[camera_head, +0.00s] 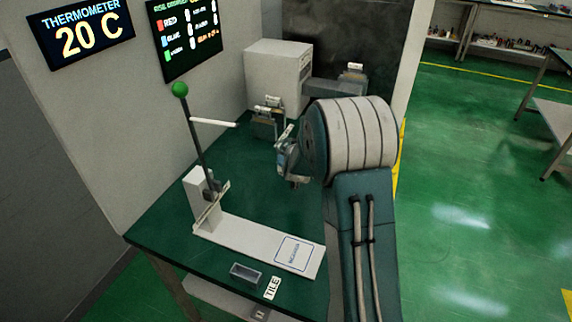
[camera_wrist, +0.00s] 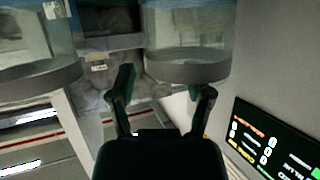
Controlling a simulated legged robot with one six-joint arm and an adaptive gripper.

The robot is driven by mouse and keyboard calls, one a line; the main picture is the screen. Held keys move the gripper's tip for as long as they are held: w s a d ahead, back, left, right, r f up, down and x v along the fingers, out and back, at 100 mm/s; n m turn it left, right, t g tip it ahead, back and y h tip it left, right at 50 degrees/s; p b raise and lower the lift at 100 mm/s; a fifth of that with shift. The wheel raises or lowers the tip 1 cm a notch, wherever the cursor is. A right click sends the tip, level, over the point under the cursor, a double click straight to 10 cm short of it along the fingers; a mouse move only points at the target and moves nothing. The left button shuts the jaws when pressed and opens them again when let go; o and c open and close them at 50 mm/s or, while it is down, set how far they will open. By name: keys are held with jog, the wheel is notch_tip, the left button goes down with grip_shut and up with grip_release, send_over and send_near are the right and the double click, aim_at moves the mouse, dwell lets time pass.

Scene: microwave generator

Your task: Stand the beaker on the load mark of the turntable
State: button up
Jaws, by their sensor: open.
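My gripper (camera_head: 289,158) is open in the head view, partly hidden by my arm. In the wrist view its two fingers (camera_wrist: 167,80) stand apart with nothing clamped between them. A clear round vessel with a bluish upper band and grey bottom (camera_wrist: 187,45), possibly the beaker, is just beyond the fingertips. A similar vessel (camera_wrist: 35,50) is cut off at the left edge. In the head view, small grey items (camera_head: 265,120) stand behind my gripper; I cannot tell which is the beaker. I cannot make out the turntable or its load mark.
A lever with a green ball (camera_head: 180,90) rises from a white base plate (camera_head: 245,238) with a framed label. A small grey tray (camera_head: 245,273) and a TILE card (camera_head: 272,288) lie at the front. A white box (camera_head: 272,72) stands behind. The green table (camera_head: 165,222) is bare at left.

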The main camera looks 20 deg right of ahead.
jog(key=shift+s+d+f, duration=0.1)
jog(key=shift+s+f, duration=0.1)
jog(key=shift+f, duration=0.35)
jog(key=shift+a, duration=0.25)
grip_shut()
jog(key=shift+r, duration=0.15)
notch_tip(320, 180, up, 4)
jog(key=shift+s+f, duration=0.1)
jog(key=s+r, duration=0.9)
jog(key=s, duration=0.4)
jog(key=shift+s+a+r, duration=0.25)
jog(key=shift+a, duration=0.15)
